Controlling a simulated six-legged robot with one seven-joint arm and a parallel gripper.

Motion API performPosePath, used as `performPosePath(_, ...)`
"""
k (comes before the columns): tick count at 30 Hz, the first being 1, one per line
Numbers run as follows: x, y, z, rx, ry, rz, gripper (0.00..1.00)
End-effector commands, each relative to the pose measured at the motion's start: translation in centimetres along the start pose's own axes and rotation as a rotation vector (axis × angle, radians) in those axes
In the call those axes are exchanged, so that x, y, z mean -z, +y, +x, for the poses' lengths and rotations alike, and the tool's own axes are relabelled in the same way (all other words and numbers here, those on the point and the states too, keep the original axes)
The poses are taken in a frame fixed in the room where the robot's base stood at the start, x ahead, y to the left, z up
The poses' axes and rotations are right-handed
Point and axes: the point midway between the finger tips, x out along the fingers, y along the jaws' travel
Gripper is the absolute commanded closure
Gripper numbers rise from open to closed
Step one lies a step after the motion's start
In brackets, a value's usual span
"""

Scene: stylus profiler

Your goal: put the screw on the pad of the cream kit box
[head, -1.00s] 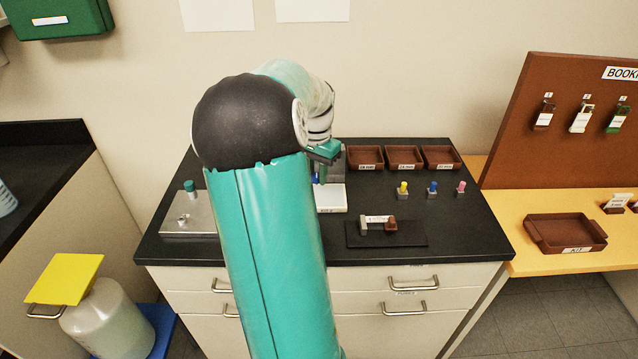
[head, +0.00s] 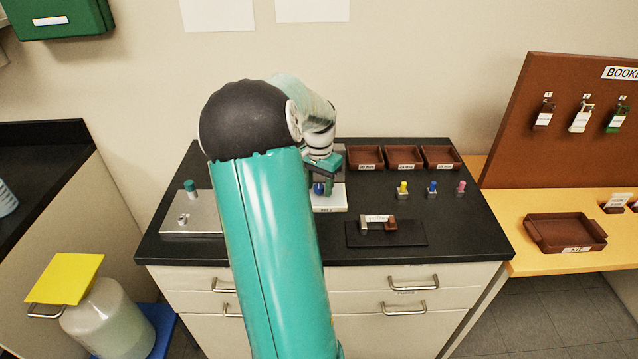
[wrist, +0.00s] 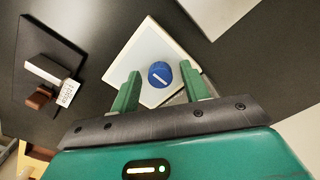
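The cream kit box (head: 334,203) is a pale, low box on the black bench, with a label on its front. The blue screw (wrist: 161,74) has a round head with a white slot line. My gripper (wrist: 162,78) points down at the box, one green finger on each side of the screw. Gaps show between the fingers and the screw head.
A dark mat (head: 412,236) with a pale-and-brown labelled piece (head: 377,220) lies front right. Three brown trays (head: 403,158) stand behind. Yellow, blue and pink pieces (head: 432,189) stand in small holders to the right. A metal plate (head: 190,222) with a green-topped post lies left.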

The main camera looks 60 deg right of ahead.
Motion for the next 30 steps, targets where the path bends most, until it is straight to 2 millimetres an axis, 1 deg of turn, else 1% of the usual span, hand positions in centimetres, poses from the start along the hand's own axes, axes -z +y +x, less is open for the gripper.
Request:
performPosePath(8,0.0,0.0,-0.1,0.0,0.0,0.0,0.55)
performPosePath(11,0.0,0.0,-0.7,0.001,0.002,0.0,0.55)
performPosePath(14,0.1,0.0,-2.1,0.002,0.003,-0.002,0.55)
performPosePath(17,0.1,-0.1,-4.0,0.003,0.004,-0.001,0.55)
performPosePath(24,0.0,-0.1,-9.3,0.003,0.003,-0.002,0.55)
performPosePath(27,0.0,0.0,-10.8,0.001,0.002,-0.001,0.55)
performPosePath(30,0.0,0.0,-11.9,0.0,0.001,0.0,0.55)
